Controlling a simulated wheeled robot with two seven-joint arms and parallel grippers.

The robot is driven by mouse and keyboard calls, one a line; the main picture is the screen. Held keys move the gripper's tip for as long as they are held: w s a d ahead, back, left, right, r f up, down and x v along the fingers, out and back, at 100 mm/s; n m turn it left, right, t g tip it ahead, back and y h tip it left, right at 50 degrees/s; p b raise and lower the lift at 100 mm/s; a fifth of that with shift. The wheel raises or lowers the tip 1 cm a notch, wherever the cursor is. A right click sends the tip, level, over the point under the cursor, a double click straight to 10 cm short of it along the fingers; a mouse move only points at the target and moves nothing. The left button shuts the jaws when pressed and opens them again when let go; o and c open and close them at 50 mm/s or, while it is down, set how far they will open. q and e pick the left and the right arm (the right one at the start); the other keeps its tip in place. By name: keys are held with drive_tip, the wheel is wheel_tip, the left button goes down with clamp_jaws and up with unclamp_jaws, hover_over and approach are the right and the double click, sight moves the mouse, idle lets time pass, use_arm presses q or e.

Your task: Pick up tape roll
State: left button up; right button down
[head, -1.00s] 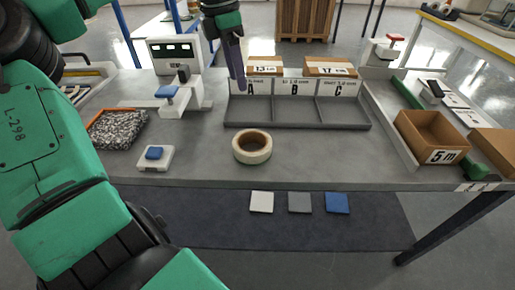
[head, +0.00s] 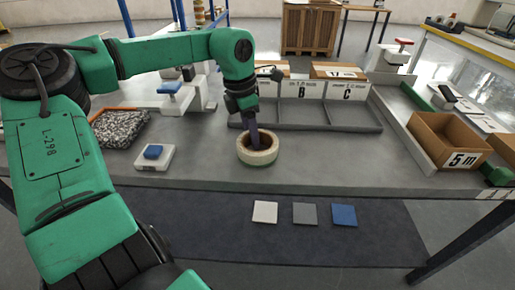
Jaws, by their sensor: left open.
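The tape roll (head: 257,157), a cream ring with a brown inner core, lies flat on the grey table (head: 208,152) near its front edge. My left gripper (head: 254,140) points down from above, with its finger tip reaching into or just over the roll's hole. It is open; the far side of the fingers and any contact with the ring are hidden. My right gripper is not in view.
A divided tray (head: 318,115) with labelled bins stands behind the roll. A blue pad on a small white scale (head: 155,157) and a mesh-filled tray (head: 119,130) are to the left. A cardboard box (head: 447,142) marked 5 m is at the right.

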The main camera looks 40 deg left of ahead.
use_arm(q)
drive_tip(key=shift+r, duration=0.1)
clamp_jaws()
